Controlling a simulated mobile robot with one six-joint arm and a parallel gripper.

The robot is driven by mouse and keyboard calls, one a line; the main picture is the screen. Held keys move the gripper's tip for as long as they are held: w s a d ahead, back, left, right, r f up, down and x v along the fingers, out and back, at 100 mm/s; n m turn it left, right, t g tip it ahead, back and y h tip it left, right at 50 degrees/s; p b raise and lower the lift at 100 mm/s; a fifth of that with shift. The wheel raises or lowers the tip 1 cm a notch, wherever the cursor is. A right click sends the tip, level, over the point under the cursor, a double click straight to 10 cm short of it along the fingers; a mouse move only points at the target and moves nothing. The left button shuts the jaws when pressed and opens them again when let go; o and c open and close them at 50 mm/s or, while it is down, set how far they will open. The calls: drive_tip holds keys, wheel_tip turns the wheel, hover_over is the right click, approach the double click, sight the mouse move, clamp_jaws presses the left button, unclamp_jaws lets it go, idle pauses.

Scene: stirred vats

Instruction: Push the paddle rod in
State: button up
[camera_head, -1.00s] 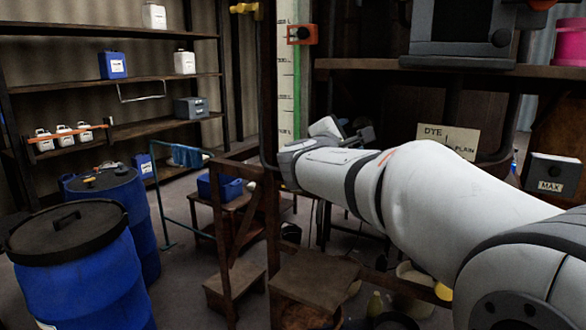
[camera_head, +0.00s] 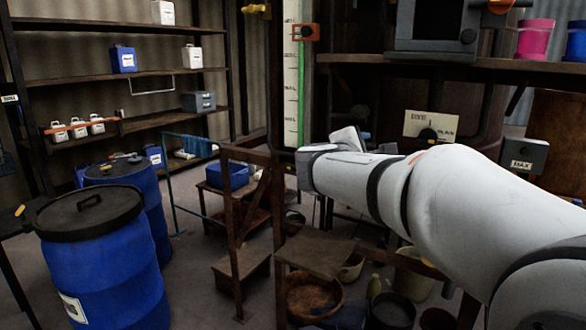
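I cannot make out the paddle rod for certain in this view. My pale grey arm reaches in from the lower right, and its wrist end is in front of the dark vat structure. A cream sign (camera_head: 420,123) with blurred lettering is on the dark front to the right of the wrist. A dark round knob (camera_head: 427,135) shows in front of it.
A tall gauge (camera_head: 291,75) with a green strip and an orange fitting (camera_head: 305,32) stands left of the vat. Blue drums (camera_head: 100,255) stand at left. A wooden step (camera_head: 312,250), buckets (camera_head: 393,312) and a wooden frame crowd the floor below my arm. A MAX box (camera_head: 522,156) is at right.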

drive_tip(key=s+d+f+m+g+y, duration=0.1)
drive_tip(key=s+d+f+m+g, duration=0.4)
drive_tip(key=s+f, duration=0.45)
drive_tip(key=s+a+f+m+g+y, duration=0.3)
drive_tip(key=s+f+m+y, duration=0.1)
drive_tip(key=s+f, duration=0.4)
drive_tip(key=s+a+f+m+g+y, duration=0.2)
drive_tip(key=s+f+m+y, duration=0.2)
drive_tip(key=s+f+m, duration=0.3)
drive_tip(key=s+f, duration=0.2)
drive_tip(key=s, duration=0.3)
drive_tip(key=shift+s+a+f+g, duration=0.2)
drive_tip(key=shift+a+f+g, duration=0.1)
drive_tip(key=shift+a+g, duration=0.1)
drive_tip(key=shift+c, duration=0.4)
